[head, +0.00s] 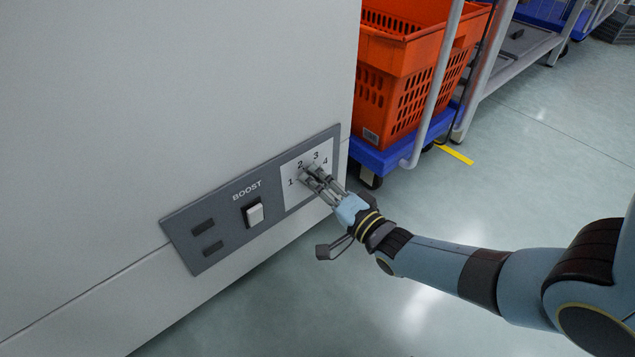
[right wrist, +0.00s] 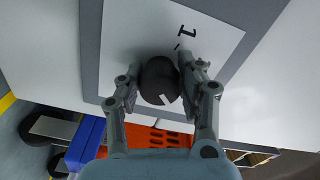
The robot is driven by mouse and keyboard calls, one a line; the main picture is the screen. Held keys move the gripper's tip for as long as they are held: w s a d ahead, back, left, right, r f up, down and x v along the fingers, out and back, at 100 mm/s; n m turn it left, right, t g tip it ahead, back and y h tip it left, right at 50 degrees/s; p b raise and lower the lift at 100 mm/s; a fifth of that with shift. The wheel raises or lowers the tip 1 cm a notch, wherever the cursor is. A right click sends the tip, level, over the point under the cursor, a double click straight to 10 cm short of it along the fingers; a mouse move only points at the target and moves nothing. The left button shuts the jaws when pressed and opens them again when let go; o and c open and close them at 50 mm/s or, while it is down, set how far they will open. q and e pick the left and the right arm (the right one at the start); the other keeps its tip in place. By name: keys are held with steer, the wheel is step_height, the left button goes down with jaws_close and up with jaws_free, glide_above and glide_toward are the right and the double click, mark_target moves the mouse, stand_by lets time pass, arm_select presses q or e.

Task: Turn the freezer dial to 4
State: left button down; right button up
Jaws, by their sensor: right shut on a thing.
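The grey control panel (head: 225,208) on the white freezer front has a white dial plate (head: 293,198) printed 1, 2, 3 and 4. My right gripper (head: 312,175) reaches it from the lower right and hides the dial in the head view. In the right wrist view, the dark round dial (right wrist: 158,80) sits between the fingers of my right gripper (right wrist: 160,84), which are shut on it. A white mark on the dial faces the bottom of that view, away from the numeral 1 (right wrist: 187,30). The other numerals are hidden there, so its exact setting is unclear. My left gripper is out of view.
A white BOOST switch (head: 254,214) and two dark slots lie left of the dial plate. An orange tote (head: 395,85) stands on a blue wheeled base (head: 400,150) right of the freezer, with a grey metal post beside it. The floor at the lower middle is clear.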

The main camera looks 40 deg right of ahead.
steer(key=m, duration=0.5)
steer(key=shift+m, duration=0.4)
stand_by(0.4)
steer(key=o, duration=1.2)
steer(key=shift+s, duration=0.1)
steer(key=s, duration=0.8)
steer(key=s+d, duration=0.1)
steer(key=s, duration=0.3)
steer(key=shift+w, duration=0.1)
